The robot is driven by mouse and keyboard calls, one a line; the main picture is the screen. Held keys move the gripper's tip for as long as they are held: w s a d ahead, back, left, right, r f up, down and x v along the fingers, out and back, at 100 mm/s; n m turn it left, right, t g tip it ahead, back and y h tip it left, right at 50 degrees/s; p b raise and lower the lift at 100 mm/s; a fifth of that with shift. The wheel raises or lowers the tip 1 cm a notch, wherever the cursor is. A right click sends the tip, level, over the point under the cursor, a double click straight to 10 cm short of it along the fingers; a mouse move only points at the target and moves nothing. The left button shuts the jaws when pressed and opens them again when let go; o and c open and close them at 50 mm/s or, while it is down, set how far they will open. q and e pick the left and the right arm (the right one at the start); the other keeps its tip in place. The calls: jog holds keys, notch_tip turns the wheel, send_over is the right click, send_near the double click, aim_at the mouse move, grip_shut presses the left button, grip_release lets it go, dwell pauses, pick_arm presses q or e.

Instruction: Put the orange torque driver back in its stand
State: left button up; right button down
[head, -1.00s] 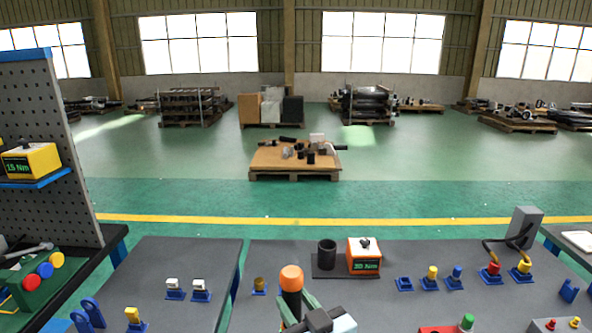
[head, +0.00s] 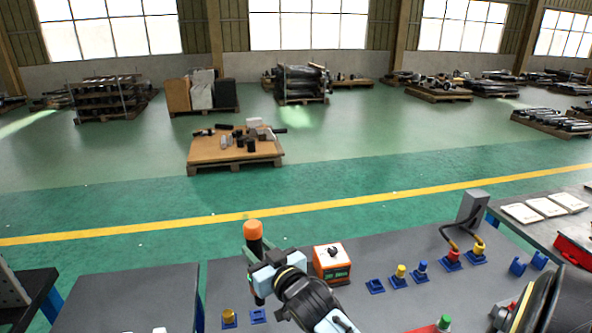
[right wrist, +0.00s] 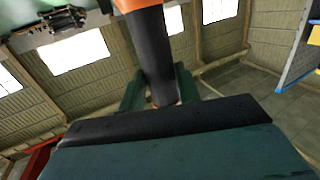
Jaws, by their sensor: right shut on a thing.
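The orange torque driver has an orange cap (head: 253,230) and a black body (head: 255,246). My right gripper (head: 257,258) is shut on it and holds it about upright above the middle table. In the right wrist view the black body (right wrist: 155,60) stands between the green fingers, with the orange cap cut off at the top. An orange box (head: 332,263) with a green display stands just right of the gripper. The black cup-shaped stand left of that box is hidden now behind my gripper and wrist. My left gripper is not in view.
Blue holders line the middle table: a gold piece (head: 228,316) and an empty holder (head: 258,316) in front, yellow (head: 400,271) and blue (head: 421,267) pieces to the right. A grey post (head: 473,206) with cables stands at the far right. The left table (head: 130,295) is mostly bare.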

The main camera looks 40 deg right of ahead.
pick_arm(q)
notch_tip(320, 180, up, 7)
jog(key=p, duration=0.5)
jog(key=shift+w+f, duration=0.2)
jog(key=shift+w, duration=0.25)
pick_arm(e)
jog(key=w+d+r+m+h, duration=0.1)
jog(key=d+r, duration=0.3)
jog(key=d, duration=0.4)
jog(key=w+d+r+m+h, duration=0.1)
jog(key=w+d+r, duration=0.3)
jog(key=d, duration=0.4)
jog(key=shift+w+r+g+h, duration=0.2)
jog(key=shift+r+g+h, duration=0.15)
jog(key=shift+h, duration=0.25)
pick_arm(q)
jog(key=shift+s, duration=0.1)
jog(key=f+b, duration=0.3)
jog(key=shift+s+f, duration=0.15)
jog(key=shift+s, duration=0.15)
pick_arm(e)
notch_tip(320, 180, down, 6)
jog(key=shift+r, duration=0.15)
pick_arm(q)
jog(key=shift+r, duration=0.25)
pick_arm(e)
jog(key=shift+s, duration=0.1)
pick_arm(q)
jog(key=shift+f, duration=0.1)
